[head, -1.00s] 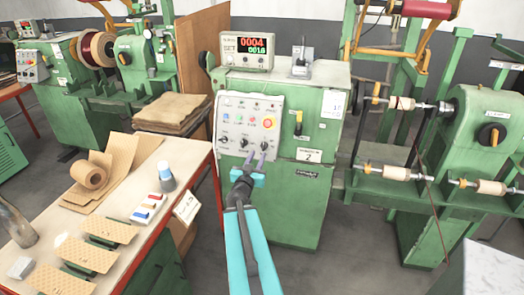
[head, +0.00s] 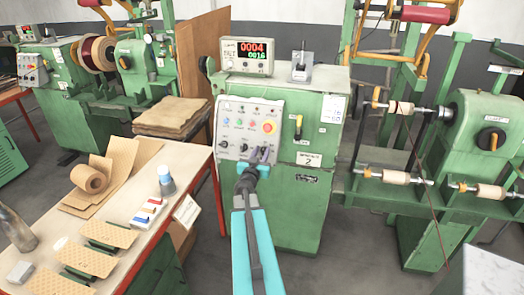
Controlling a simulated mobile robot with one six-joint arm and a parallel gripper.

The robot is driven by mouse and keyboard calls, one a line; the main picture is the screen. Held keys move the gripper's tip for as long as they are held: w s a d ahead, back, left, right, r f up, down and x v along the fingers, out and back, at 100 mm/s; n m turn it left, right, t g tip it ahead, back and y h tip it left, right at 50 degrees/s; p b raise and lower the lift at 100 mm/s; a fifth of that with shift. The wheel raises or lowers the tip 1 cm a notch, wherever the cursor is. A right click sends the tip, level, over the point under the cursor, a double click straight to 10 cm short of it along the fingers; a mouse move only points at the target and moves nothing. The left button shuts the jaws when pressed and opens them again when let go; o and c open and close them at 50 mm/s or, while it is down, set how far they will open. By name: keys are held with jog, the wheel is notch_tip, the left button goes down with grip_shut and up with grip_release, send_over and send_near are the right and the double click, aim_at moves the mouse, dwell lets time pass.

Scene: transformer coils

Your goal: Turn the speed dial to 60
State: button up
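The green machine's grey control panel (head: 248,117) faces me with buttons above and a row of dark dials below. The left dial (head: 224,144) and the middle dial (head: 244,147) show at the lower panel. The right end of the dial row is hidden behind my gripper (head: 262,154). My gripper's dark fingers point at that lower right part of the panel, at or very near its face. I cannot tell whether they touch or surround a dial. The dial markings are too small to read, so which one is the speed dial is unclear.
A red-digit counter (head: 252,55) and a small grey device (head: 301,66) sit on the machine. A workbench (head: 147,170) stands at left; a winding machine (head: 480,140) at right.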

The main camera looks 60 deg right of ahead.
jog(key=shift+w+d, duration=0.2)
jog(key=shift+d, duration=0.4)
jog(key=shift+c, duration=0.2)
grip_shut()
jog(key=shift+f+m+p, duration=0.1)
jog(key=shift+m+p, duration=0.35)
jog(key=shift+m, duration=0.05)
jog(key=m+g+p, duration=0.2)
jog(key=m, duration=0.2)
jog(key=shift+s, duration=0.1)
jog(key=m+g, duration=0.1)
jog(key=m, duration=0.1)
jog(key=m+p, duration=0.1)
jog(key=m, duration=0.1)
jog(key=m+g, duration=0.1)
jog(key=m, duration=0.1)
jog(key=shift+s+f+g+p, duration=0.2)
jog(key=shift+f+g+p, duration=0.1)
jog(key=shift+p, duration=0.1)
jog(key=shift+a, duration=0.1)
